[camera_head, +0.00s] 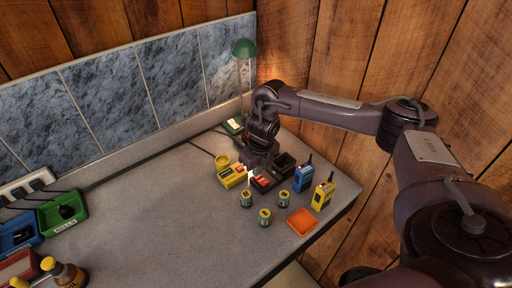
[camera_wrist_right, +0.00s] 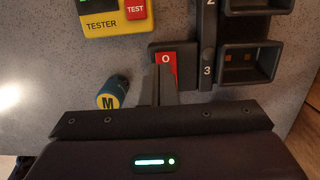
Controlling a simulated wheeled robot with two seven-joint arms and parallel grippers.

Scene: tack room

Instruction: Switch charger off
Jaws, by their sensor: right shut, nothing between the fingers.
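The charger (camera_head: 284,163) is a dark unit with bays at the right rear of the counter. In the right wrist view its bays (camera_wrist_right: 247,66) are numbered 2 and 3, with an amber light in bay 3. Its red switch (camera_wrist_right: 166,60), marked O, sits on a dark plate to the left of the bays. My right gripper (camera_wrist_right: 158,72) is shut and empty, its fingertips at the lower edge of the red switch; I cannot tell whether they touch it. In the head view the right gripper (camera_head: 250,178) reaches down between the yellow tester and charger. My left gripper is not in view.
A yellow tester (camera_head: 232,177) stands just left of the charger. Several batteries (camera_head: 264,217), a blue radio (camera_head: 303,174), a yellow radio (camera_head: 323,194) and an orange tray (camera_head: 302,222) lie close by. A green lamp (camera_head: 244,48) stands behind. The counter's middle is clear.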

